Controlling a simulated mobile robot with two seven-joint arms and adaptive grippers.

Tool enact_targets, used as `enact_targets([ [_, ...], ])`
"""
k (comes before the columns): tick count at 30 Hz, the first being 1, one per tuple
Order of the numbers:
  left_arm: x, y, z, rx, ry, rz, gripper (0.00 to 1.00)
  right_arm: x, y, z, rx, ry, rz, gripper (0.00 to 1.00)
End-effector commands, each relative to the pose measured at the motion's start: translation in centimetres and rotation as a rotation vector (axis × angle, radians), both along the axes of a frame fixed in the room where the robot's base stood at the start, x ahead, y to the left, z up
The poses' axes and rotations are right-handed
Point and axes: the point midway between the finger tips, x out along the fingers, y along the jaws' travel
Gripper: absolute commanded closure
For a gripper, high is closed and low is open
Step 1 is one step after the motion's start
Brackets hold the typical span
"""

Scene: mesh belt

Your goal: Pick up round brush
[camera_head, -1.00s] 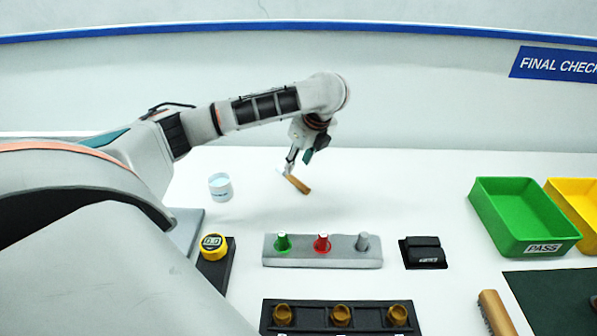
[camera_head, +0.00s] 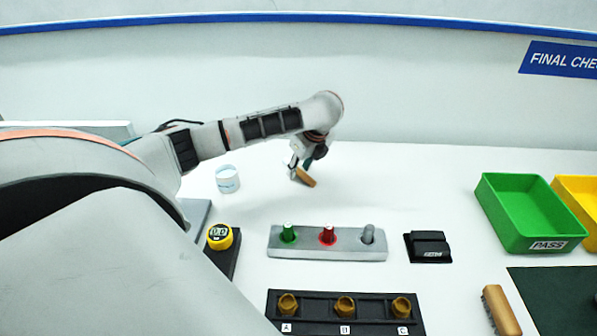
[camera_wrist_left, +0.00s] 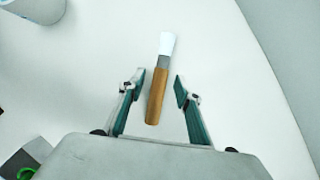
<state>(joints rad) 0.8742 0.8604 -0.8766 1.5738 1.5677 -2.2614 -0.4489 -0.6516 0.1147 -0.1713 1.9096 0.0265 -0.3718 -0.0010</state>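The round brush, with a brown wooden handle and white bristles, lies on the white table. Its handle (camera_head: 305,178) shows at the back middle in the head view. In the left wrist view the brush (camera_wrist_left: 157,92) lies between the finger lines, its handle toward the palm and its bristles pointing away. My left gripper (camera_head: 296,172) is at the brush. In the left wrist view its fingers (camera_wrist_left: 157,92) are spread, with a gap on each side of the handle. Whether the fingertips are down at table level is hard to tell. My right gripper is not in view.
A white cup (camera_head: 228,180) stands left of the brush. In front are a grey holder (camera_head: 328,253) with green, red and grey pegs, a black block (camera_head: 428,247) and a black rack (camera_head: 375,317). A green PASS tray (camera_head: 560,244) stands right. The table right of the brush is clear.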

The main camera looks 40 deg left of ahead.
Motion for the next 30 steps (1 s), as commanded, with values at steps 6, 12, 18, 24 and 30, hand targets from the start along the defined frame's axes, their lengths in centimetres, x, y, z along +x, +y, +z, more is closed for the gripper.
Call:
enact_targets([
  [6, 0.0, 0.0, 0.0, 0.000, 0.000, 0.000, 1.00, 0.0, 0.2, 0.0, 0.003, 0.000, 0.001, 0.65],
  [12, 0.0, 0.0, 0.1, 0.000, 0.000, 0.000, 1.00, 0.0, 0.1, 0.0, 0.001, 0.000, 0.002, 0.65],
  [18, 0.1, 0.0, 0.8, 0.000, -0.003, 0.001, 1.00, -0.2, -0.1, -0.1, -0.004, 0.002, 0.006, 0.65],
  [24, 0.1, 0.1, 3.3, 0.001, -0.004, -0.001, 1.00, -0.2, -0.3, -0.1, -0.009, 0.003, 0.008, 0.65],
  [30, 0.2, 0.1, 8.9, 0.003, -0.009, 0.000, 1.00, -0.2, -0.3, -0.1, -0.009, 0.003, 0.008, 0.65],
])
